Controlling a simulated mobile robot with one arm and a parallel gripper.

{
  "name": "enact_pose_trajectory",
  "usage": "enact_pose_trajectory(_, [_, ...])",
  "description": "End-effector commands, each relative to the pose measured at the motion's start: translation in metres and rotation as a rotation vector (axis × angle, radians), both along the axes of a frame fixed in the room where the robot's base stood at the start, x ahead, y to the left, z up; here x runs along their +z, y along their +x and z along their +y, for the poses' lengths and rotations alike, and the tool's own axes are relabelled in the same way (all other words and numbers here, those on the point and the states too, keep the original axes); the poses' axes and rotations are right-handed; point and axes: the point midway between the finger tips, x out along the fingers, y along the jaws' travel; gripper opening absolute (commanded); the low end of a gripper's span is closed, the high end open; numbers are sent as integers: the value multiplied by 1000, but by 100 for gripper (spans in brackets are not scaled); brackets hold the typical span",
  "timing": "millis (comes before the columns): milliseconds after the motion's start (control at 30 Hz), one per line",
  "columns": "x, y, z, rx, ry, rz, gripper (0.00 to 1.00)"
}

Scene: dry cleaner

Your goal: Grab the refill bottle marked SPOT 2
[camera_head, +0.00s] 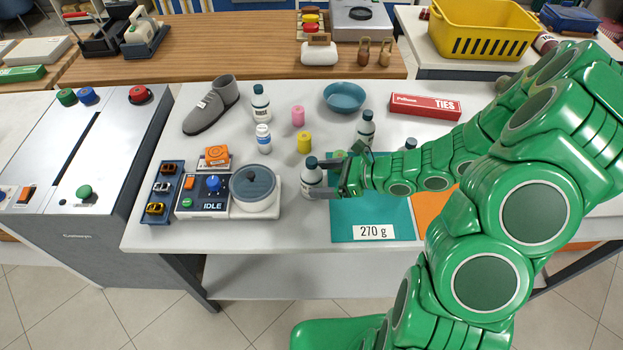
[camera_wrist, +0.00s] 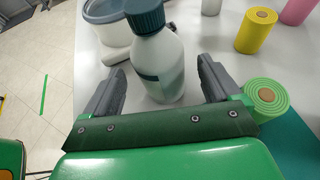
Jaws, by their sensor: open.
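A white bottle with a dark teal cap (camera_head: 311,180) stands upright on the white table, right of the scale device. It also shows in the wrist view (camera_wrist: 158,65). My gripper (camera_head: 330,178) is open around it, with one finger on each side; gaps show between bottle and fingers in the wrist view (camera_wrist: 160,88). Similar bottles stand at the back (camera_head: 261,104) and behind my arm (camera_head: 365,132); another is mostly hidden by my arm (camera_head: 409,144). I cannot read a SPOT 2 marking on any bottle.
A teal mat (camera_head: 345,218) marked 270 g is on the right.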

Motion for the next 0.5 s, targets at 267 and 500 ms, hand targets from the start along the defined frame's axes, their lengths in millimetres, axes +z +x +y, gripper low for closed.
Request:
enact_pose_trajectory(267, [-4, 5, 21, 3, 2, 1, 90])
enact_pose_trajectory(500, [-12, 11, 42, 3, 2, 1, 90])
